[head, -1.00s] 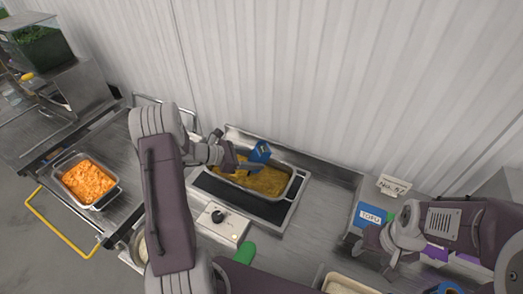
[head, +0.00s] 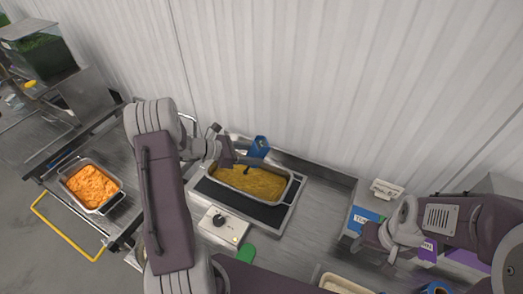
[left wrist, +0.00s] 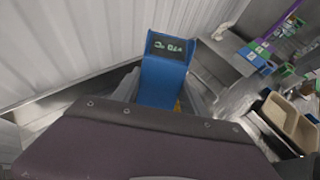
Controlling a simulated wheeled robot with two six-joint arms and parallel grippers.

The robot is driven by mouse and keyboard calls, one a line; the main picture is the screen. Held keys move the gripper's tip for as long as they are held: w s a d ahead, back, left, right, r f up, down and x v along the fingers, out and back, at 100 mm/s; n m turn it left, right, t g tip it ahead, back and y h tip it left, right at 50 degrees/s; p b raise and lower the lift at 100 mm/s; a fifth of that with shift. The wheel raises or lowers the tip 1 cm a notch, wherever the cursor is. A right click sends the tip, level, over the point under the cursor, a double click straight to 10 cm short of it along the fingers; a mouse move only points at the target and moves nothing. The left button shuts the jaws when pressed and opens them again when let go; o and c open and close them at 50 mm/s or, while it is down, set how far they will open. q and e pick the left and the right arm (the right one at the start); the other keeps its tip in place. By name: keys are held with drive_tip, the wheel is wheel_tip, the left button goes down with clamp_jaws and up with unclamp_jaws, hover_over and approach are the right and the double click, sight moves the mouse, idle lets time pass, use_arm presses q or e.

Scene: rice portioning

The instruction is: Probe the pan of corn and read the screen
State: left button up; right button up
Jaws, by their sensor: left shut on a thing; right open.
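The pan of corn (head: 291,190) is a metal tray of yellow corn on a dark-topped warmer in the middle of the head view. My left gripper (head: 247,160) is above the pan's back part, shut on the blue probe (head: 260,144). In the left wrist view the blue probe (left wrist: 161,84) stands up with its dark screen (left wrist: 168,47) towards the camera. Pale characters are lit on the screen, too small and tilted to read surely. The probe's tip is hidden, so I cannot tell whether it is in the corn. My right gripper (head: 364,241) is open at the right.
A control box with a black knob (head: 219,220) sits in front of the warmer. A pan of orange food (head: 92,187) stands on the left. A blue tofu box (head: 362,219) and a small sign (head: 387,190) are at the right. The steel counter (head: 318,215) between is clear.

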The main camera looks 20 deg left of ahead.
use_arm(q)
wheel_tip(320, 180, up, 6)
drive_tip(key=p, duration=0.4)
drive_tip(key=shift+r, duration=0.25)
drive_tip(key=shift+f, duration=0.1)
